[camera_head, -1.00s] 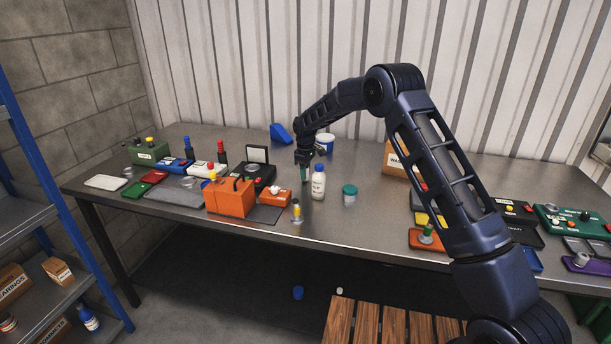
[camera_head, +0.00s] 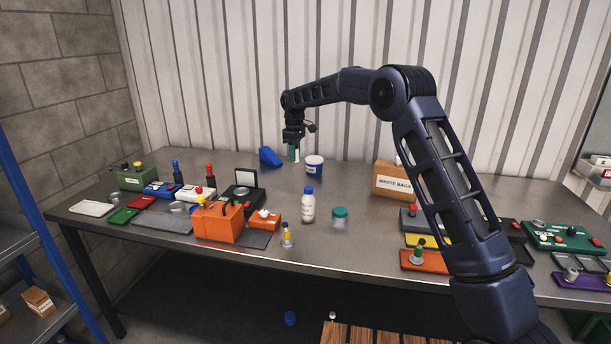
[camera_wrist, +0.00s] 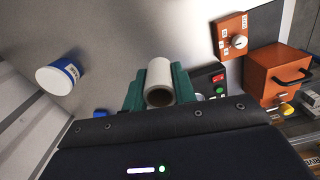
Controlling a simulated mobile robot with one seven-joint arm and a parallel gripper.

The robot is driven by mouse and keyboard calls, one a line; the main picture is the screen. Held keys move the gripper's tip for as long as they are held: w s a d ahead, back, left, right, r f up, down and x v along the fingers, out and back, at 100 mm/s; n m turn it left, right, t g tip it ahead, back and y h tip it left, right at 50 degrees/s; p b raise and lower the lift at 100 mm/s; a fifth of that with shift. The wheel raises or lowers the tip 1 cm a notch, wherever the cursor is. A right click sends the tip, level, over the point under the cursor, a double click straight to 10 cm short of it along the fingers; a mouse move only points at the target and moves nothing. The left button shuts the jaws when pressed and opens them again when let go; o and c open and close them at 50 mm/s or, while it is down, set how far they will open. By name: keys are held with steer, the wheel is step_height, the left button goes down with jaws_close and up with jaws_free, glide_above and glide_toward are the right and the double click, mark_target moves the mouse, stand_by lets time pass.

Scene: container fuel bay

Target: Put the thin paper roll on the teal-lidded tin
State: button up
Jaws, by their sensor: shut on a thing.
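My gripper (camera_wrist: 160,92) is shut on the thin paper roll (camera_wrist: 159,72), a pale tube with a hollow brown end, between its green finger pads in the wrist view. In the head view my gripper (camera_head: 294,154) is over the back part of the table, and only a sliver of the roll shows beneath it. The teal-lidded tin (camera_head: 340,223) stands upright nearer the front of the table, to the right of a white bottle. Nothing is seen on its lid. The tin cannot be made out in the wrist view.
The blue-capped white bottle (camera_head: 308,207) stands just left of the tin. A white-and-blue tub (camera_head: 314,170) and a blue wedge (camera_head: 270,157) are near my gripper. An orange box (camera_head: 218,224) is at left, a waste bags carton (camera_head: 392,182) at right. The table around the tin is mostly clear.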

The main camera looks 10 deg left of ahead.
steer(key=s+d+r+m, duration=0.1)
steer(key=s+d+r, duration=0.2)
steer(key=d, duration=0.7)
steer(key=r+m, duration=0.1)
steer(key=m, duration=0.1)
glide_above(340, 211)
step_height(340, 211, down, 20)
steer(key=shift+s+r, duration=0.15)
steer(key=shift+r, duration=0.05)
steer(key=o, duration=0.9)
steer(key=shift+f, duration=0.1)
steer(key=shift+o, duration=0.2)
